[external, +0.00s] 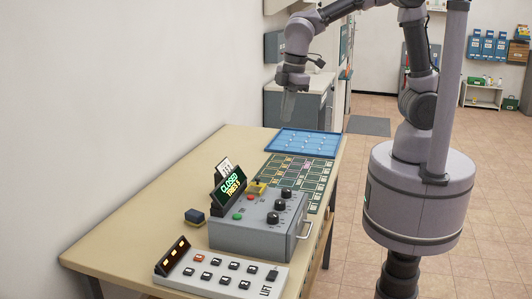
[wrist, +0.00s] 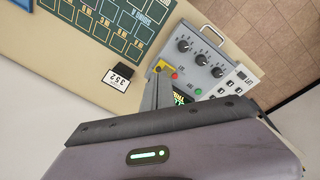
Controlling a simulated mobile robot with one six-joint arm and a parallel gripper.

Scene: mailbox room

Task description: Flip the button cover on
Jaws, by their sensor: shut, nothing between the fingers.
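A small yellow piece (external: 257,187), which looks like the button cover, sits on the back part of the grey control box (external: 240,238). A red button (external: 250,197) and a green button (external: 238,215) are near it. The yellow piece also shows in the wrist view (wrist: 164,65), with the red button (wrist: 174,76) beside it. Its exact tilt is too small to tell. My gripper (external: 288,114) points down, high above the far part of the table and apart from the box. Its fingers (wrist: 158,84) are shut and empty.
Black knobs (external: 279,205) stand on the box. A lit sign (external: 229,185) and a number card (external: 225,167) rise beside it. A keypad panel (external: 218,273) is in front, a dark blue block (external: 195,216) at left. A green grid board (external: 300,175) and blue tray (external: 303,142) lie behind.

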